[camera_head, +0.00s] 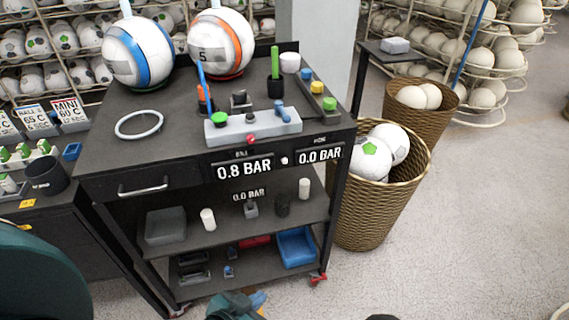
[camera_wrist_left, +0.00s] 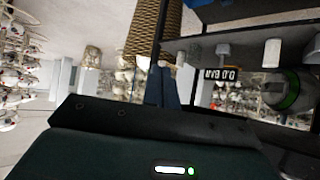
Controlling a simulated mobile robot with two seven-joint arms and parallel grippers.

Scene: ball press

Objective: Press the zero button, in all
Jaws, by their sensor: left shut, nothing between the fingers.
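A grey control box (camera_head: 252,128) sits on the dark cart top, with a green button (camera_head: 219,117), a red button (camera_head: 250,139) and a blue lever (camera_head: 284,112). Below it on the cart's front, one display (camera_head: 244,168) reads 0.8 BAR and another (camera_head: 319,154) reads 0.0 BAR. A small white round button (camera_head: 284,160) sits between them; no zero label is legible. My left gripper (camera_head: 256,299) is low at the bottom edge, in front of the cart and apart from the buttons. Its shut, empty fingers show in the left wrist view (camera_wrist_left: 162,88).
Two balls stand on the cart top (camera_head: 105,150) at the back, beside a white ring (camera_head: 139,124). The lower shelves hold small items and a blue tray (camera_head: 296,247). A wicker basket (camera_head: 368,218) with balls stands close to the cart's right. Floor at right is clear.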

